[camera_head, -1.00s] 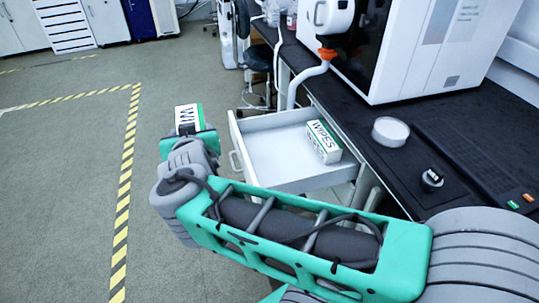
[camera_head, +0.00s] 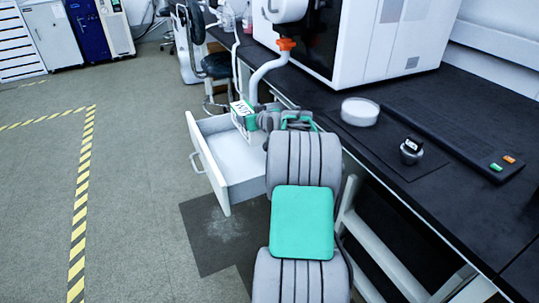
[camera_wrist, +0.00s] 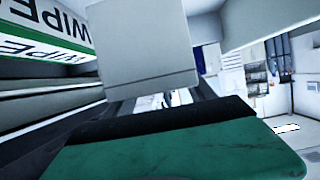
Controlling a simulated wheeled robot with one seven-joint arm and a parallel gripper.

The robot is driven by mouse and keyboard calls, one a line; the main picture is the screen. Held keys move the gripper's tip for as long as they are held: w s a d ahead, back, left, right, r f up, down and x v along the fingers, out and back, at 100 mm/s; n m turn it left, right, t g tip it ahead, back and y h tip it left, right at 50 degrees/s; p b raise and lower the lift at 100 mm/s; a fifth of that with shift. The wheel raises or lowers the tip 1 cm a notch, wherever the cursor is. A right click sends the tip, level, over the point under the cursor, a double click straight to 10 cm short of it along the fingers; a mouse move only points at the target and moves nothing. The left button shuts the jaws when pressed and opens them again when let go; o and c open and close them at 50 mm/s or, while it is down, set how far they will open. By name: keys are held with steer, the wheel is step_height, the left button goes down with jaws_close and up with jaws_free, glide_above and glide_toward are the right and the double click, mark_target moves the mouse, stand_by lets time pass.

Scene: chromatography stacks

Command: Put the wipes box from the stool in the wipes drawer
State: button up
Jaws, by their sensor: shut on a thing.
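My gripper (camera_head: 254,115) is shut on a white wipes box (camera_head: 242,110) with black lettering and a green edge. It holds the box over the open white drawer (camera_head: 207,165) beside the bench. Whether the box touches the drawer floor cannot be told.
The dark bench (camera_head: 440,130) runs along the right, with a white machine (camera_head: 350,45), a round white dish (camera_head: 360,111) and a small dark-topped object (camera_head: 411,149) on it. A dark stool (camera_head: 217,66) stands behind the drawer. Floor at the left is clear.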

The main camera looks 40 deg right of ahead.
steer(key=s+f+b, duration=0.1)
steer(key=s+f, duration=0.1)
steer(key=s, duration=0.2)
steer(key=s+d+f+b, duration=0.1)
steer(key=s+f, duration=0.2)
steer(key=s, duration=0.2)
steer(key=s+d+f+b, duration=0.1)
steer(key=s+f+b, duration=0.1)
steer(key=s, duration=0.2)
steer(key=shift+s+d+f, duration=0.1)
steer(key=shift+s+f, duration=0.3)
steer(key=shift+f, duration=0.15)
steer(key=o, duration=1.5)
steer(key=shift+s+r, duration=0.3)
steer(key=p+v, duration=0.3)
steer(key=v, duration=0.8)
steer(key=shift+s+a, duration=0.15)
steer(key=shift+a, duration=0.05)
